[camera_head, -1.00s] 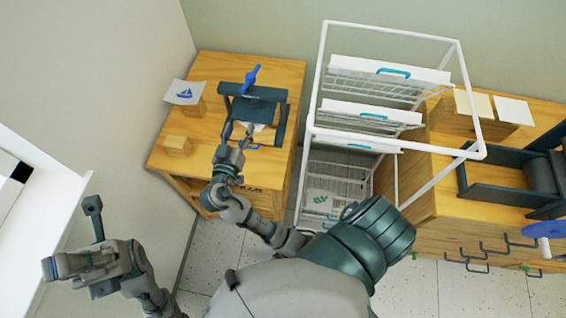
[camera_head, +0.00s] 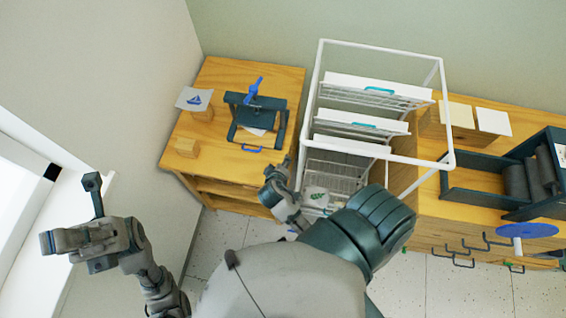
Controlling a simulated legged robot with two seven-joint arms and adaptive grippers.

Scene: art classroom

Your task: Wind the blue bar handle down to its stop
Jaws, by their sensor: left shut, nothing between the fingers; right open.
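The blue bar handle (camera_head: 254,88) stands tilted on top of a small dark press (camera_head: 246,113) on the wooden table at the back left. White paper (camera_head: 254,131) shows partly under the press. A small blue pull (camera_head: 251,149) is at its front. My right gripper (camera_head: 277,172) is open and empty, right of the table and in front of the white rack, apart from the press. My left gripper (camera_head: 62,241) is shut and empty at the far left, far from the press.
A boat print (camera_head: 194,99) rests on a wooden block left of the press; another block (camera_head: 187,147) is nearer. The white wire rack (camera_head: 453,160) stands right of the table (camera_head: 215,164). A roller press with a blue wheel (camera_head: 527,230) is at the right.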

